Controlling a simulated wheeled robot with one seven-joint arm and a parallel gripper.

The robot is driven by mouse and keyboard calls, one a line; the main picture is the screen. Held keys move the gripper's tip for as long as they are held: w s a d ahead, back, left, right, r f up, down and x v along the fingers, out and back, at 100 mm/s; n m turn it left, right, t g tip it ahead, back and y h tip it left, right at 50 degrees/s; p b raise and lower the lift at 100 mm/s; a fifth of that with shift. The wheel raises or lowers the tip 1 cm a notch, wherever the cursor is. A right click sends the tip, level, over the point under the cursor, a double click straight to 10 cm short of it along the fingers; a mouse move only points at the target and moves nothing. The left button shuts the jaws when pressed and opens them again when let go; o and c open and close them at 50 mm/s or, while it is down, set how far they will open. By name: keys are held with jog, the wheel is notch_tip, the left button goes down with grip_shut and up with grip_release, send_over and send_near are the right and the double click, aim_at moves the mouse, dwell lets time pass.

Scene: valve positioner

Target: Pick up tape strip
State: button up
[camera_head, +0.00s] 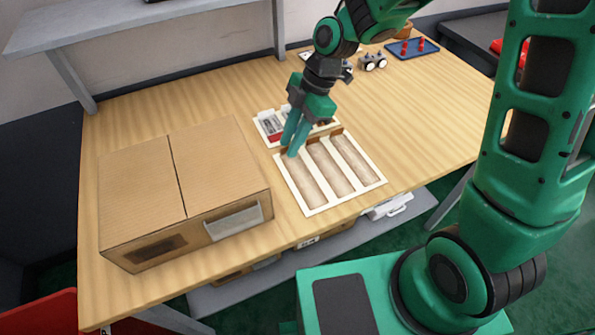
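A white-rimmed tray (318,210) with three long tan compartments lies on the table, right of the cardboard box. Small brown pieces (335,132) show at the far ends of the compartments. I cannot tell for sure which thing is the tape strip. My gripper (293,150) points down at the far left end of this tray, beside the brown end of the left compartment. Its green fingers look close together. I cannot see whether anything is between them, and they hide part of the tray's far edge.
A closed cardboard box (180,185) stands at left. A smaller white tray (258,126) with red and grey items lies just behind my gripper. A blue tray with red pegs (413,48) and a small wheeled thing (373,62) are at the back. The table's right part is clear.

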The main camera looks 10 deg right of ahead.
jog(key=shift+a+f, duration=0.1)
jog(key=shift+f, duration=0.2)
grip_shut()
